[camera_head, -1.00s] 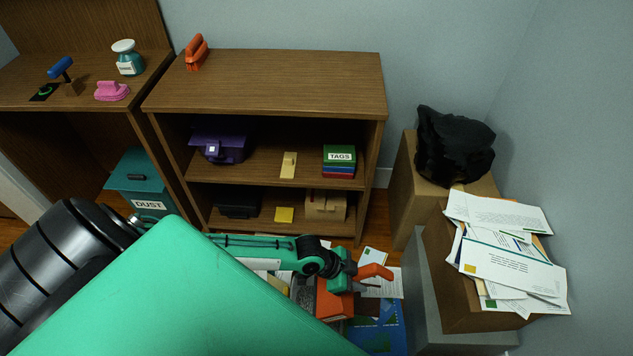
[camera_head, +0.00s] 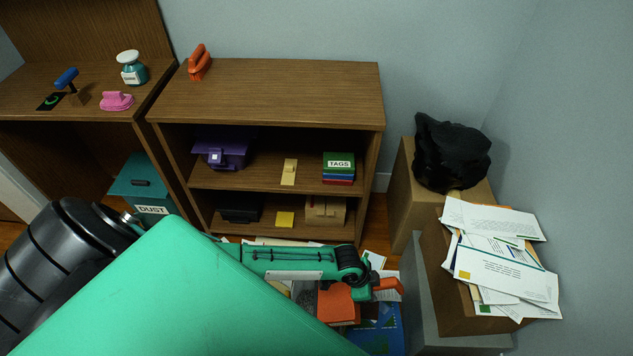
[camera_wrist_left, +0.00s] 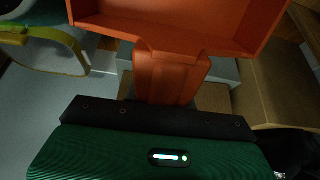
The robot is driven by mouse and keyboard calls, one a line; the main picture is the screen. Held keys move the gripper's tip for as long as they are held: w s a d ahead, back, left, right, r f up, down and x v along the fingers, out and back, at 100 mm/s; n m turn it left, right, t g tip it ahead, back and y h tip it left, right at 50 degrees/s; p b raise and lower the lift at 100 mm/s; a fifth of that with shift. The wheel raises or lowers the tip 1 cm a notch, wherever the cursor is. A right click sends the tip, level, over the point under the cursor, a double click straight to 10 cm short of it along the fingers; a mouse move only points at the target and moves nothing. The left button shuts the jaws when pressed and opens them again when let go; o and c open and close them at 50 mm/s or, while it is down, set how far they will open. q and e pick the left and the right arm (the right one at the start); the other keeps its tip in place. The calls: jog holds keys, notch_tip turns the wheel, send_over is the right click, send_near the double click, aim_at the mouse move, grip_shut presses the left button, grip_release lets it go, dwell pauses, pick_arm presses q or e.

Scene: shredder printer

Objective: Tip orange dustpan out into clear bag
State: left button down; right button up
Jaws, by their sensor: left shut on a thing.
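The orange dustpan (camera_head: 338,304) is low in the middle of the head view, over papers, partly behind my left arm. Its handle (camera_head: 389,286) sticks out to the right of my left gripper (camera_head: 368,286), whose fingers are mostly hidden. In the left wrist view the dustpan's handle (camera_wrist_left: 172,78) rises from the gripper, and its pan (camera_wrist_left: 190,22) opens beyond, cut off by the top edge. The left gripper is shut on the handle. I cannot make out any contents or clearly pick out the clear bag. My right gripper is not in view.
A grey bin (camera_head: 455,337) and a box heaped with letters (camera_head: 495,265) stand at right. A black bag (camera_head: 450,152) sits on a cardboard box behind. The wooden shelf (camera_head: 270,90) and teal DUST bin (camera_head: 145,185) stand at back and left. Papers cover the floor below.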

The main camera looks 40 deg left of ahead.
pick_arm(q)
jog(key=w+d+f+g+y+b, duration=0.2)
jog(key=d+f+g+y+b, duration=0.1)
jog(key=f, duration=0.5)
jog(key=shift+w+d+f+y+b, duration=0.2)
jog(key=shift+d+f+y+b, duration=0.25)
jog(key=shift+y, duration=0.45)
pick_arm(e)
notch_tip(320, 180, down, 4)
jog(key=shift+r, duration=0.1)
pick_arm(q)
jog(key=shift+r, duration=0.1)
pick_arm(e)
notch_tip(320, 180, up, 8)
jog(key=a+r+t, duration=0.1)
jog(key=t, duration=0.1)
pick_arm(q)
notch_tip(320, 180, up, 6)
jog(key=p, duration=0.6)
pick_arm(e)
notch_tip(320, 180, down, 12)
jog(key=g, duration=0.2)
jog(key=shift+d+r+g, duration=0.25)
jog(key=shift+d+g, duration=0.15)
